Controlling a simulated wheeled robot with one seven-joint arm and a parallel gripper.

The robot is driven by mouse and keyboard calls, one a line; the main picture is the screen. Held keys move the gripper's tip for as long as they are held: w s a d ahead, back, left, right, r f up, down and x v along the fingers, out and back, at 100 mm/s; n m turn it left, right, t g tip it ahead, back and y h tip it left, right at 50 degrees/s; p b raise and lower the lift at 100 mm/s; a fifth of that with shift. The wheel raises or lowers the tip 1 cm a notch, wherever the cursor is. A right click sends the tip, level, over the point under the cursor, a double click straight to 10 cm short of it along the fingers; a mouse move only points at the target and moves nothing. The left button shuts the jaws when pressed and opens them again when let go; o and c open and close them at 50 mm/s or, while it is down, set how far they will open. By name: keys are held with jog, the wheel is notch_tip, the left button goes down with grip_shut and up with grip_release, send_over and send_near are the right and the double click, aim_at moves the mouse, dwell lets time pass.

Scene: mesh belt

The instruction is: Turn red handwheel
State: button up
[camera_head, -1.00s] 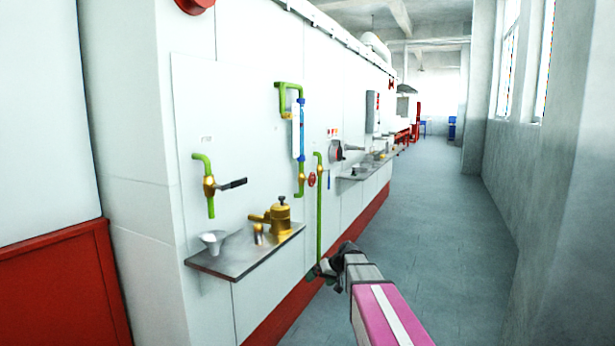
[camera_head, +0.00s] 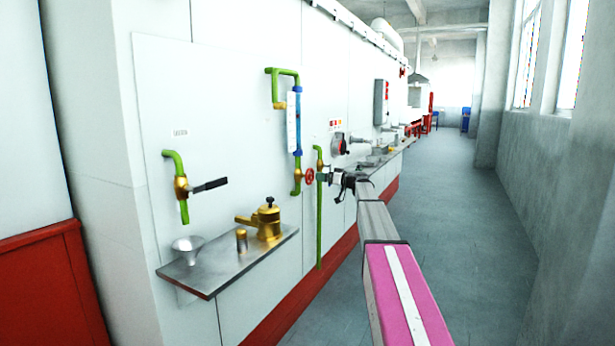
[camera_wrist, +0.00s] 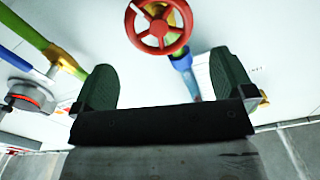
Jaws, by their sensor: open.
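The red handwheel (camera_head: 309,176) is a small spoked wheel on the green and brass pipework of the white wall. My gripper (camera_head: 328,178) is level with it, just to its right in the head view. In the wrist view the handwheel (camera_wrist: 159,24) is at the top centre, ahead of the fingertips and roughly midway between them. My gripper (camera_wrist: 166,80) is open and empty there, its two dark green fingers spread wide. I cannot tell the exact distance between fingers and wheel.
A green vertical pipe (camera_head: 319,230) runs down beside the handwheel. The grey floor (camera_head: 440,220) at the right is clear.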

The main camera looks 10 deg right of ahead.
aim_at(311, 175)
jog(key=x, duration=0.9)
jog(key=c, duration=0.7)
